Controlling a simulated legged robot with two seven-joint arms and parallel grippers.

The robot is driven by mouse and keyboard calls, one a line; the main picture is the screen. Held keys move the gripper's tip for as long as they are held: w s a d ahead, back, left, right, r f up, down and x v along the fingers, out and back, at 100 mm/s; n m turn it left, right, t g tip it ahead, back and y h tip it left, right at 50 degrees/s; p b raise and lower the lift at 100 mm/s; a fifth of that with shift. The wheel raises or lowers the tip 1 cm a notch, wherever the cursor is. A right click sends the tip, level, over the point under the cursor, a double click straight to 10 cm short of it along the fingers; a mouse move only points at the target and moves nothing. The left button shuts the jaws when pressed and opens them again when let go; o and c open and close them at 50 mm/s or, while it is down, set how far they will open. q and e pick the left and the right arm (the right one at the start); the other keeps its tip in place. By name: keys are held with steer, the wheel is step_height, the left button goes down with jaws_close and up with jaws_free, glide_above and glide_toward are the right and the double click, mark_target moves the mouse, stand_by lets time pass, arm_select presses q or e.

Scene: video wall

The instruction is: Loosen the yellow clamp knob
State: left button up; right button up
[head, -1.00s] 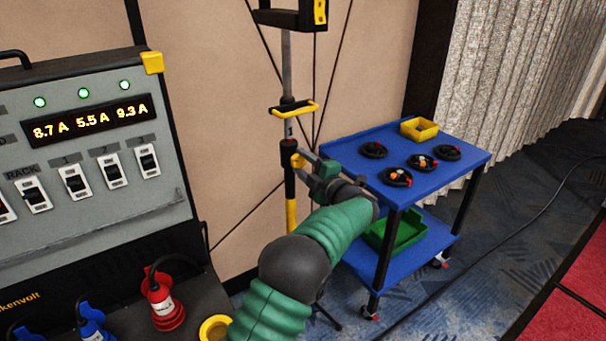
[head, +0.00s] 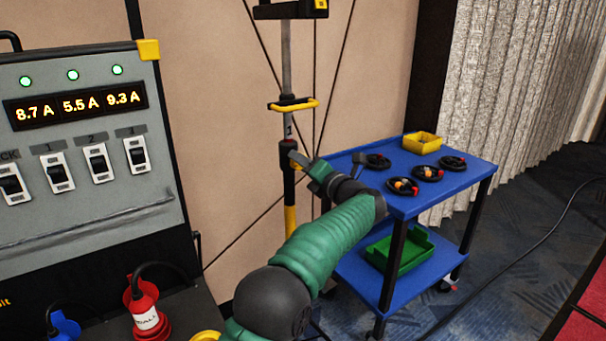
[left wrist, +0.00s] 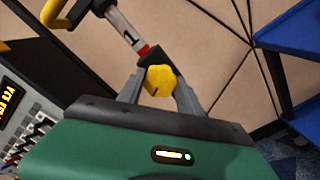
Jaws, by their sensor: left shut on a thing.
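The yellow clamp knob (left wrist: 160,80) sits on the dark collar of an upright stand pole, just below a red band. In the left wrist view it lies between the two grey fingers of my left gripper (left wrist: 158,88), which is shut on it. In the head view my left gripper (head: 302,165) reaches the pole (head: 287,150) from the right and hides most of the knob. A yellow-edged handle (head: 295,105) crosses the pole above the collar. My right gripper is not in view.
A blue cart (head: 455,176) stands right of the pole, with several coiled cables, a yellow bin (head: 422,142) and a green tray (head: 399,252). A grey power panel (head: 85,195) stands at left. Thin dark lines cross the beige wall behind.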

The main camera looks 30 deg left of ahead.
arm_select(q)
steer(key=shift+f+n+b, duration=0.45)
steer(key=shift+n+b, duration=0.1)
steer(key=shift+n, duration=0.15)
steer(key=o, duration=1.3)
steer(key=shift+r, duration=0.1)
steer(key=shift+o, duration=0.3)
steer(key=shift+r, duration=0.1)
steer(key=shift+d+r, duration=0.1)
steer(key=p+v, duration=0.1)
steer(key=v, duration=1.5)
steer(key=shift+d+p, duration=0.35)
steer(key=shift+p, duration=0.05)
